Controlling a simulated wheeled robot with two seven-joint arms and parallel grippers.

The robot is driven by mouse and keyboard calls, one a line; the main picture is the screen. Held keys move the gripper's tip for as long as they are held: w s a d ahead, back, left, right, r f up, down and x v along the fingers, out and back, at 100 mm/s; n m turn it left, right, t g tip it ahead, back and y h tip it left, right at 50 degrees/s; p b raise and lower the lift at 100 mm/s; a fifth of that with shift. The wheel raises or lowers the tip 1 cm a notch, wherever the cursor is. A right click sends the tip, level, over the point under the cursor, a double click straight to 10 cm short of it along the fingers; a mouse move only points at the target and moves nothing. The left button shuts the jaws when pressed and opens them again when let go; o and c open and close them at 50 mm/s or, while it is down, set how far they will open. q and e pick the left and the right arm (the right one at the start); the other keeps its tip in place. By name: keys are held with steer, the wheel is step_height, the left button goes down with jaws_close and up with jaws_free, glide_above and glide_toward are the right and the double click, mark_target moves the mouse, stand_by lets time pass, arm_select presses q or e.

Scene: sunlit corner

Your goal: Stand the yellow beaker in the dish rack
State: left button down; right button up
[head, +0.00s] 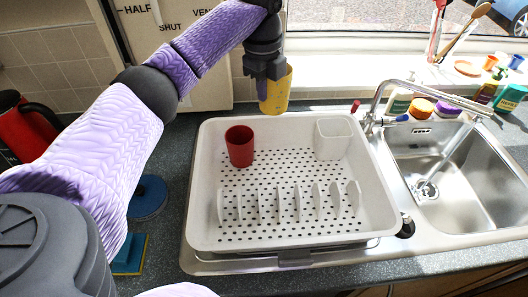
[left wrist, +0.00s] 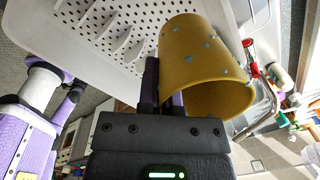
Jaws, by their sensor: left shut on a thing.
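The yellow beaker (head: 277,95) is held in the air above the back edge of the dish rack, and it also shows large in the left wrist view (left wrist: 193,55) with small blue marks. My left gripper (head: 262,80) is shut on its wall; in the left wrist view the fingers (left wrist: 160,88) meet the beaker's side near its open rim. The white dish rack (head: 205,200) stands on the drainer with a perforated floor and a row of upright dividers at the front. My right gripper is not in view.
A red cup (head: 240,146) stands at the rack's back left and a white square holder (head: 333,138) at its back right. The rack's middle floor is clear. A steel tap (head: 425,92) and sink (head: 455,180) lie to the right. A blue disc (head: 147,197) lies left.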

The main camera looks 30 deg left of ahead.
arm_select(q)
step_height(320, 180, down, 18)
steer(key=b, duration=0.3)
steer(key=shift+r, duration=0.35)
steer(key=c, duration=1.2)
jaws_free()
steer(key=o, duration=0.4)
step_height(320, 180, up, 12)
steer(key=p, duration=0.2)
steer(key=shift+s, duration=0.35)
